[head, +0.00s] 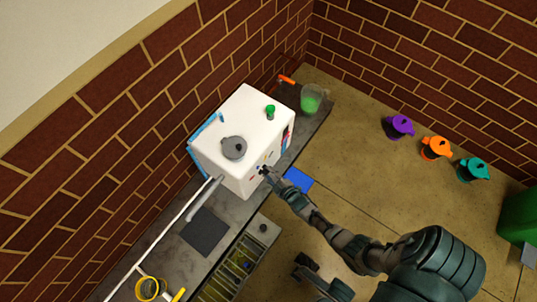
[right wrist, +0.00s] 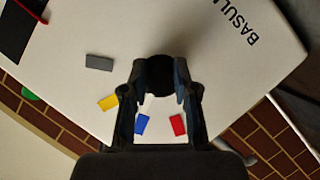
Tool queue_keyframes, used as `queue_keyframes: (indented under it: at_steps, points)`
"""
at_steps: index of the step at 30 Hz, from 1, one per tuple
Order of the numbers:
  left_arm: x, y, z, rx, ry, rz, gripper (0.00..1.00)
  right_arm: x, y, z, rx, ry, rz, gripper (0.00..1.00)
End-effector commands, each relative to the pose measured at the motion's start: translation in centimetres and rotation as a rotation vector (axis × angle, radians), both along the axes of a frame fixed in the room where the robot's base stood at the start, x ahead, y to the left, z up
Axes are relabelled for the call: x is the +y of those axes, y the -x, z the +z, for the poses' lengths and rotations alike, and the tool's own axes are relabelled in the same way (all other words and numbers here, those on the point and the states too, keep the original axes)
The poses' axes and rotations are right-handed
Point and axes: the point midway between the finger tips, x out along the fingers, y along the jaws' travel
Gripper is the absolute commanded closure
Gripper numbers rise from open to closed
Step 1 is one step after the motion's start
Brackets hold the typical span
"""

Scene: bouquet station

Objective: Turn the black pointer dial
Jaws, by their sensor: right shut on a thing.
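The black pointer dial (right wrist: 160,74) is on the white face of a box-shaped machine (head: 225,160), which also fills much of the right wrist view (right wrist: 215,60). My right gripper (right wrist: 160,82) is shut on the dial, one finger on each side. In the head view my right gripper (head: 266,172) is at the front face of the machine, and the dial is too small there to read. Grey, yellow, blue and red marks lie around the dial. The pointer's direction is not clear. A dark jointed part at the bottom of the head view appears to be my left gripper (head: 304,268).
A grey lid (head: 233,148) and a green knob (head: 270,111) are on top of the machine. A green container (head: 311,98) stands behind it. Purple (head: 400,126), orange (head: 435,148) and teal (head: 473,169) pots stand on the floor at right. Open floor lies between.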

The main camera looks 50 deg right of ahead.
Motion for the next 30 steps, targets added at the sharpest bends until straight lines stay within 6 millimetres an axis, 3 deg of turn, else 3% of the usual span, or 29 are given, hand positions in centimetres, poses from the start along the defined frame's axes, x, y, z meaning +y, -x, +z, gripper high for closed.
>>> queue_keyframes:
  at_steps: [30]
  points:
    - [0.06,0.34,0.49,0.003,0.002,-0.001,1.00,1.02,-0.93,1.09,-0.015,-0.105,0.016,1.00]
